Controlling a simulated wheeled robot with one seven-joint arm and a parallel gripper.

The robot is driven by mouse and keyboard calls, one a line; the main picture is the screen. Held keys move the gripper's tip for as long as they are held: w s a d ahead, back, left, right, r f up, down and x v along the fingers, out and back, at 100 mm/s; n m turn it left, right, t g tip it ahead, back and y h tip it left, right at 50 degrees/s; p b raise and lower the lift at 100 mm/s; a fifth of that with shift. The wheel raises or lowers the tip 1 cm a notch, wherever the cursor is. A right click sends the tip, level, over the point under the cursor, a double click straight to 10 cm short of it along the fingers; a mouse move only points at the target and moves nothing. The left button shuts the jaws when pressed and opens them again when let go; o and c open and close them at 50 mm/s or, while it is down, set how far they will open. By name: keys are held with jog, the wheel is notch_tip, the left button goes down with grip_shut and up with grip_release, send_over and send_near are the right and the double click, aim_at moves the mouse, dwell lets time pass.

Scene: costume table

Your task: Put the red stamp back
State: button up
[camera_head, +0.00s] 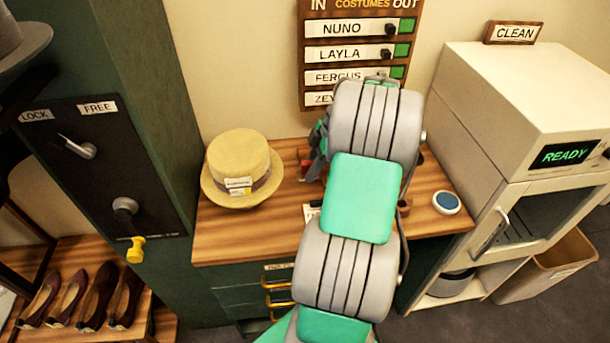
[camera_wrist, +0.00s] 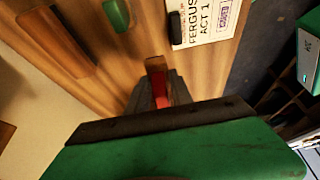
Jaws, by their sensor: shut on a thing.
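In the wrist view my gripper (camera_wrist: 158,95) is shut on the red stamp (camera_wrist: 160,92), a narrow red piece with a brown wooden end between the dark fingers. The stamp points toward the wooden tabletop; I cannot tell whether it touches it. In the head view my arm hides most of the gripper, and a bit of red shows beside it near the back of the table. In the wrist view a wooden block (camera_wrist: 55,40) and a green piece (camera_wrist: 117,14) lie at upper left.
A paper tag (camera_wrist: 205,18) reading FERGUS ACT 1 lies near a dark piece (camera_wrist: 176,25). A straw hat (camera_head: 242,168) stands left on the table (camera_head: 240,235). A round blue pad (camera_head: 447,203) lies right, beside the white cabinet (camera_head: 530,100). The costume board (camera_head: 350,28) hangs behind.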

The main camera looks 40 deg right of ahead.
jog(key=p, duration=0.1)
send_over(301, 188)
jog(key=d, duration=0.1)
jog(key=f, duration=0.4)
jog(key=shift+s+d+f, duration=0.1)
jog(key=shift+s+f, duration=0.2)
notch_tip(301, 188, down, 3)
jog(key=shift+r+p, duration=0.2)
jog(key=shift+p, duration=0.45)
jog(key=shift+f+b, duration=0.35)
jog(key=shift+f, duration=0.1)
jog(key=o, duration=1.1)
jog(key=shift+r, duration=0.1)
jog(key=shift+c, duration=0.2)
jog(key=shift+r+p, duration=0.2)
jog(key=shift+p, duration=0.1)
jog(key=v, duration=1.2)
jog(key=shift+b, duration=0.45)
